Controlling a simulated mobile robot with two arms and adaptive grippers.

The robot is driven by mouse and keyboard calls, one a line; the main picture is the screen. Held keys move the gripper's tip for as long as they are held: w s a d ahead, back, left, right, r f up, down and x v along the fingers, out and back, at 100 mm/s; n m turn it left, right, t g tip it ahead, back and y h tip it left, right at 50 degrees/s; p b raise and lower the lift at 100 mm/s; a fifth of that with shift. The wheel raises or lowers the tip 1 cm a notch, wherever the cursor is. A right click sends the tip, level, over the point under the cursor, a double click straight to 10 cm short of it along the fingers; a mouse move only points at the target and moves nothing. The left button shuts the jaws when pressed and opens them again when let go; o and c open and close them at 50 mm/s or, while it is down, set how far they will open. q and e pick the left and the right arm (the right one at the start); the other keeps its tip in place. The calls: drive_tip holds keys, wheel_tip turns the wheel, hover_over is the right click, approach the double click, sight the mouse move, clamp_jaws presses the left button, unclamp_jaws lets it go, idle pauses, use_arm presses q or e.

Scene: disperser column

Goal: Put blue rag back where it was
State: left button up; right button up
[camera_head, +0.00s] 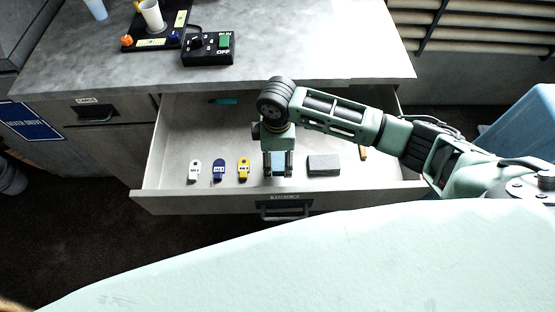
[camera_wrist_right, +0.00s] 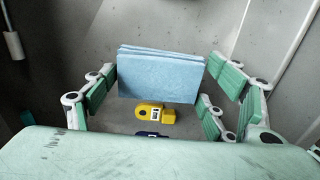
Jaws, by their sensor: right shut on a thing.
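The blue rag (camera_wrist_right: 160,75) is a folded light-blue cloth between the fingers of my right gripper. The right gripper (camera_head: 278,172) hangs down into the open drawer (camera_head: 172,140), shut on the rag. Only a small patch of the rag (camera_head: 278,158) shows between the fingers in the head view; whether it touches the drawer floor I cannot tell. In the wrist view, the green pads of my right gripper (camera_wrist_right: 158,95) stand on both sides of it. My left gripper is not in view.
Left of my gripper in the drawer lie a white tag (camera_head: 194,169), a blue tag (camera_head: 219,169) and a yellow tag (camera_head: 243,168). A grey block (camera_head: 324,164) lies to the right, a teal tool (camera_head: 223,101) at the back. A black switch box (camera_head: 208,48) stands on the counter (camera_head: 300,45).

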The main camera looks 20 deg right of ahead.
sight(278, 157)
drive_tip(key=shift+f, duration=1.9)
drive_tip(key=shift+f, duration=0.15)
drive_tip(key=o, duration=1.1)
wheel_tip(278, 157, up, 12)
drive_tip(key=shift+r, duration=0.2)
